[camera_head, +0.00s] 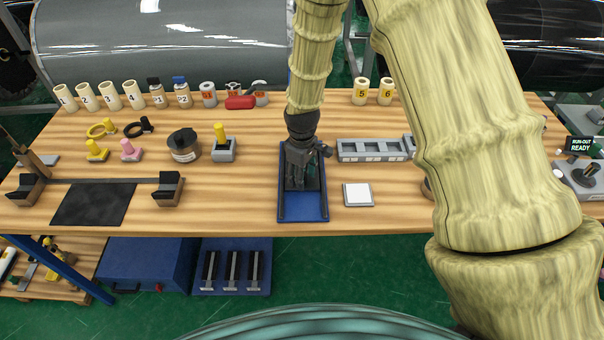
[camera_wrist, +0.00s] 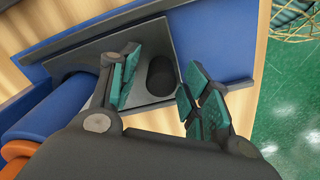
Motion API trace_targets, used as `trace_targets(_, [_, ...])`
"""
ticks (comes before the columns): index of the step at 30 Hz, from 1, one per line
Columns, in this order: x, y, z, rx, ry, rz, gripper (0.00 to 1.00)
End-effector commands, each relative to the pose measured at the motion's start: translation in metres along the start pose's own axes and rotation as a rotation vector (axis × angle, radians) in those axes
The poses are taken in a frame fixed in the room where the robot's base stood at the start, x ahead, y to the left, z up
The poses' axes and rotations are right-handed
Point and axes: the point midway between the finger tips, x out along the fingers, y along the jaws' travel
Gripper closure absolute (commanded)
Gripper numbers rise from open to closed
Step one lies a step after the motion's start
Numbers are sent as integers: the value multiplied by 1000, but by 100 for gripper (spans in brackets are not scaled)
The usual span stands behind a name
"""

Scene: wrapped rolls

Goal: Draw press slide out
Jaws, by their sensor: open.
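The press (camera_head: 303,213) is a blue tray-like base with dark side rails near the front middle of the bench. In the wrist view, its slide (camera_wrist: 100,75) is a grey plate between blue parts, with a dark upright knob (camera_wrist: 161,78). My gripper (camera_head: 298,180) is over the press, pointing down. In the wrist view, my gripper (camera_wrist: 161,66) is open, its teal-padded fingers on either side of the knob with gaps visible. Whether a pad touches the knob I cannot tell. In the head view, my gripper hides most of the slide and knob.
A grey slotted rack (camera_head: 375,150) and a white square pad (camera_head: 358,194) lie right of the press. A grey block with a yellow peg (camera_head: 222,149) stands to the left. The bench's front edge (camera_head: 250,232) is close to the press.

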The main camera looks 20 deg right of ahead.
Motion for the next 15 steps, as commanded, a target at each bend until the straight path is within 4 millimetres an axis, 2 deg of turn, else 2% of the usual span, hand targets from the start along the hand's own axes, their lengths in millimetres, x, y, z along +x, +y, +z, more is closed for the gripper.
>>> trace_targets(13, [6, 0, 0, 0, 0, 1, 52])
trace_targets(15, [6, 0, 0, 0, 0, 1, 63])
